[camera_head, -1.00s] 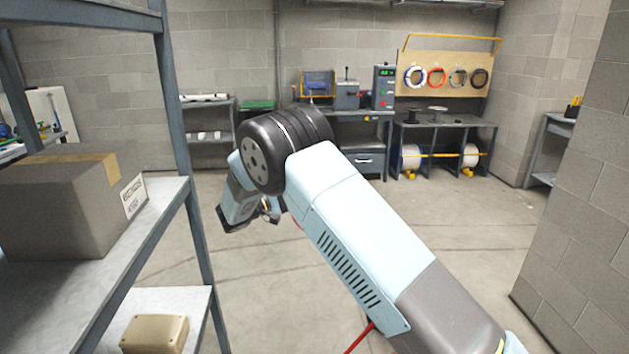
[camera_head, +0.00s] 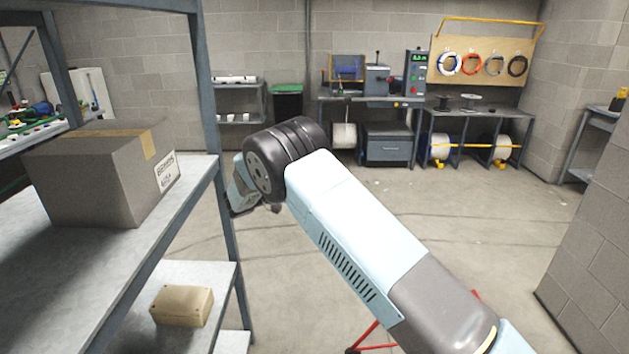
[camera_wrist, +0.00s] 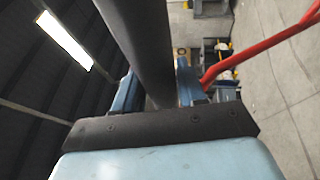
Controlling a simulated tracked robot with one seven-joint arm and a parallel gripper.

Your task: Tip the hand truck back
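The hand truck is mostly hidden behind my arm in the head view. Parts of its red frame (camera_head: 374,336) show below the arm, with another bit of red at the arm's right edge. In the wrist view, a thick dark grip bar (camera_wrist: 140,40) runs down between the two blue fingers of my gripper (camera_wrist: 158,92), which sit close on either side of it. A red tube (camera_wrist: 262,46) of the frame slopes up to the right beside the right finger. The fingertips are hidden in the head view. The truck's wheels and toe plate cannot be made out.
A metal shelf (camera_head: 222,190) stands close on the left with a cardboard box (camera_head: 95,185) and a small tan box (camera_head: 182,305). A block wall (camera_head: 590,260) is near on the right. Workbenches (camera_head: 385,103) line the back. Open concrete floor (camera_head: 440,205) lies between.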

